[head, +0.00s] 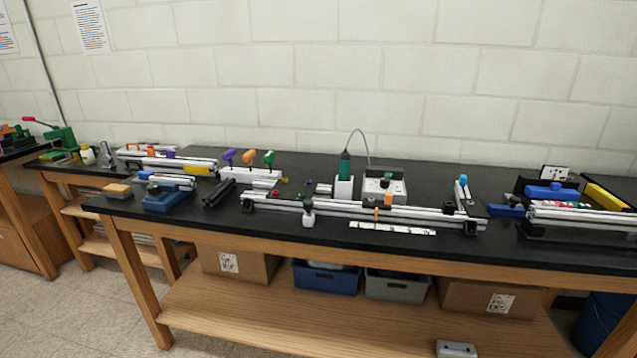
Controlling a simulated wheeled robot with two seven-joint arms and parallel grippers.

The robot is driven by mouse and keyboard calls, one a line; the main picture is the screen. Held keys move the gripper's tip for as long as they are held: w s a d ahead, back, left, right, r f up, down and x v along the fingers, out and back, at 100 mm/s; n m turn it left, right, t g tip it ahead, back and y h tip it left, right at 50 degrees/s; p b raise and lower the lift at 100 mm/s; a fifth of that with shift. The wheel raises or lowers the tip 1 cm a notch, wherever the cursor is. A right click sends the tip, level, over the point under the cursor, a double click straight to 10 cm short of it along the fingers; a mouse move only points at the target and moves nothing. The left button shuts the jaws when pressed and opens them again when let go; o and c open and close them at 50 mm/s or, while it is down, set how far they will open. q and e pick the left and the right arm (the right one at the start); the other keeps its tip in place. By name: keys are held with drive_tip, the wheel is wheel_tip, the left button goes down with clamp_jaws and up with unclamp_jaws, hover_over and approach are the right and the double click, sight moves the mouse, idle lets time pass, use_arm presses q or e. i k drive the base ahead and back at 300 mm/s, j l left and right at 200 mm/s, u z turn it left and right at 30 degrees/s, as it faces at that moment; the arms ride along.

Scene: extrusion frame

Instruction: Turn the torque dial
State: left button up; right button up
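A light grey control box (371,190) stands on the black bench top, right of centre in the head view. A small dark and green dial-like part (386,180) shows on it; I take this for the torque dial, but its markings and setting are too small to read. A green driver (345,163) stands upright in a white holder (343,188) just left of the box. A thin grey cable arcs from the driver down to the box. An orange block (387,200) on the rail hides part of the box's lower front. Neither of my grippers is in view.
A long aluminium extrusion (340,211) lies across the bench in front of the box. A white strip (392,228) lies near the front edge. Orange, purple and green-handled tools stand in a white rack (250,175) to the left. The bench behind the box looks clear.

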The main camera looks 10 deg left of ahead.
sight(385, 182)
drive_tip(key=i+j+z, duration=0.1)
drive_tip(key=i+z, duration=0.15)
drive_tip(key=i, duration=0.35)
drive_tip(key=i+j+z, duration=0.3)
drive_tip(key=i, duration=0.25)
drive_tip(key=i+l, duration=0.05)
drive_tip(key=l, duration=0.05)
